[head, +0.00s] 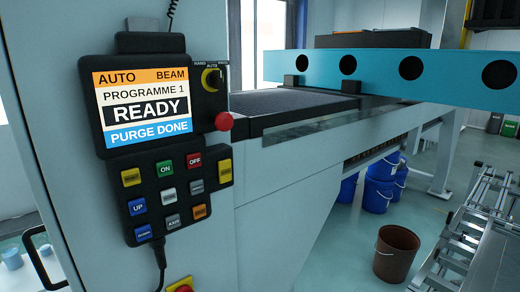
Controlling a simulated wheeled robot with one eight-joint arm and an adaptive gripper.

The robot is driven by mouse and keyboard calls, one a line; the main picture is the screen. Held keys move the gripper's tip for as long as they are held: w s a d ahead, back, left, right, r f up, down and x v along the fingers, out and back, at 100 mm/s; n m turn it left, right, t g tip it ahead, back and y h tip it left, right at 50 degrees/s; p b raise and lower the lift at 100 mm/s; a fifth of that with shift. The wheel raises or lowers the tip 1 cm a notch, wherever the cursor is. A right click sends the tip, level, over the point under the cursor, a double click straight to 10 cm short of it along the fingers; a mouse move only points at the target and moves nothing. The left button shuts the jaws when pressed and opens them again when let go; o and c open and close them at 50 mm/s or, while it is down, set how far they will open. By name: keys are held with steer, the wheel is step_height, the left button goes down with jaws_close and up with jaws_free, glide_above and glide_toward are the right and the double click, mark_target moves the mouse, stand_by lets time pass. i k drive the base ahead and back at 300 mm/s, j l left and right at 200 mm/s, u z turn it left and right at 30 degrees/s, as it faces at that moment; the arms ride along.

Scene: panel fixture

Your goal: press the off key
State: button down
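A black control panel (112,187) is fixed on the light grey cabinet face at the left of the head view. Its red OFF key (195,160) sits in the top row of the keypad, right of the green ON key (165,168). The lit screen (146,107) above reads AUTO, BEAM, PROGRAMME 1, READY and PURGE DONE. My gripper is not in view, and nothing covers the OFF key.
A red mushroom button (223,121) and a yellow selector (210,80) stick out right of the screen. A cable (160,257) hangs below the keypad. A blue beam (420,85) spans the machine bed. A brown bucket (397,254) stands on the floor.

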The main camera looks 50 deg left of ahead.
mark_target(194, 160)
steer(key=u, duration=2.55)
